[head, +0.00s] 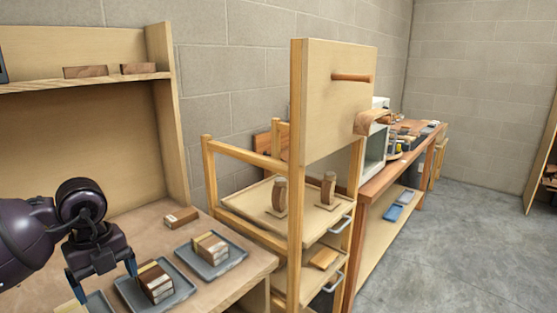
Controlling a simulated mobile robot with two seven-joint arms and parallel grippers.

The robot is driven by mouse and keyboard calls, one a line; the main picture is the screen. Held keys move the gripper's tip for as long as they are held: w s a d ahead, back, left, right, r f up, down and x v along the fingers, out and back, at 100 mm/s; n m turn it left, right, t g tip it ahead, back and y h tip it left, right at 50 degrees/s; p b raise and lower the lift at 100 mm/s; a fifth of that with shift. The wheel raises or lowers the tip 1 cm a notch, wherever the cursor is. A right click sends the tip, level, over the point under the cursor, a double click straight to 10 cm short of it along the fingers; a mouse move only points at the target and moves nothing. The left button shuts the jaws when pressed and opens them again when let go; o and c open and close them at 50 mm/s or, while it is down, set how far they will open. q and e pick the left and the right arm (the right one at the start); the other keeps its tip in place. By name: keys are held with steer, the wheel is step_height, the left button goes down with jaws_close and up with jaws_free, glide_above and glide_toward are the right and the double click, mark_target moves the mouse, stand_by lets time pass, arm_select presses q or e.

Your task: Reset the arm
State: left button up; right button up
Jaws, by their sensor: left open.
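My left gripper (101,270) comes in from the left and hangs over the workbench, its dark jaws pointing down. It is open, with its two fingers apart, just left of a striped wood block (154,281) on a grey tray. I see nothing held in it. My right gripper does not show in the head view.
A second grey tray (232,257) holds another striped block (210,247). A small block (181,218) lies behind on the workbench (195,292). A wooden rack (294,220) with a tall panel (335,105) stands to the right. The concrete floor (460,250) at right is clear.

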arm_select(q)
steer(key=s+d+f+m+h, duration=0.2)
steer(key=d+h, duration=0.2)
steer(key=d, duration=0.3)
steer(key=s+d+f+m+h, duration=0.1)
steer(key=s+d+h, duration=0.2)
steer(key=d+h, duration=0.3)
steer(key=d+r+n+t+h, duration=0.5)
steer(key=d+r+t+h, duration=0.2)
steer(key=t+h, duration=0.15)
steer(key=s+a+f+n+t+y, duration=0.1)
steer(key=a+f+n+t+y, duration=0.35)
steer(key=a+n+y, duration=0.45)
steer(key=s+a+f+n+t+y, duration=0.1)
steer(key=a+f+n+t+y, duration=0.4)
steer(key=n+y, duration=0.6)
steer(key=s+a+f+n+g, duration=0.1)
steer(key=s+f+n+g, duration=0.1)
steer(key=s+f+g, duration=0.75)
steer(key=s+a+f+n+g, duration=0.15)
steer(key=s+f+g, duration=0.4)
steer(key=s, duration=0.65)
steer(key=w+d+f+t+h, duration=0.1)
steer(key=w+f+t, duration=0.6)
steer(key=f, duration=0.3)
steer(key=shift+f+t, duration=0.25)
steer(key=shift+t, duration=0.35)
